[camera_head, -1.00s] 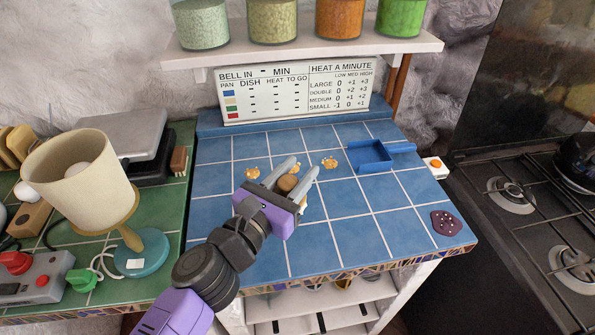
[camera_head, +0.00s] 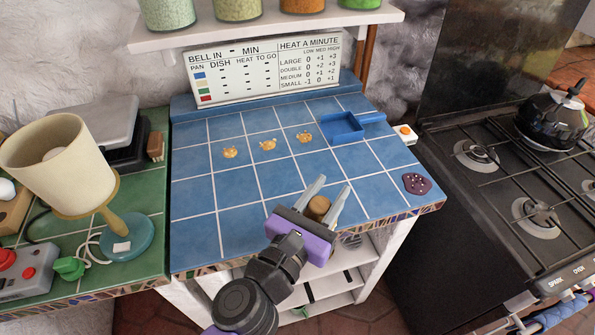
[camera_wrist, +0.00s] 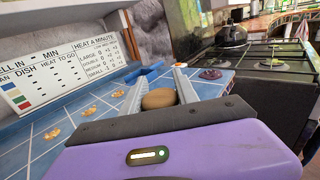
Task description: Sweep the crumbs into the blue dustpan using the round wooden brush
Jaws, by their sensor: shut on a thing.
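Three golden-brown crumb piles lie in a row on the blue tiled counter (camera_head: 245,185): a left pile (camera_head: 230,152), a middle pile (camera_head: 268,144) and a right pile (camera_head: 305,136). The blue dustpan (camera_head: 345,128) lies just right of the row, handle to the right; it also shows in the wrist view (camera_wrist: 146,74). My gripper (camera_head: 332,186) is at the counter's front edge, nearer me than the crumbs and dustpan. It is shut on the round wooden brush (camera_head: 318,208), whose brown top shows between the fingers in the wrist view (camera_wrist: 158,98). The brush's underside is hidden.
A dark red dotted pad (camera_head: 416,183) lies at the counter's front right. A white box with an orange button (camera_head: 404,133) stands beside the dustpan handle. A lamp (camera_head: 75,165) stands left, a stove (camera_head: 510,180) right. A shelf with jars overhangs the back. The front-middle tiles are clear.

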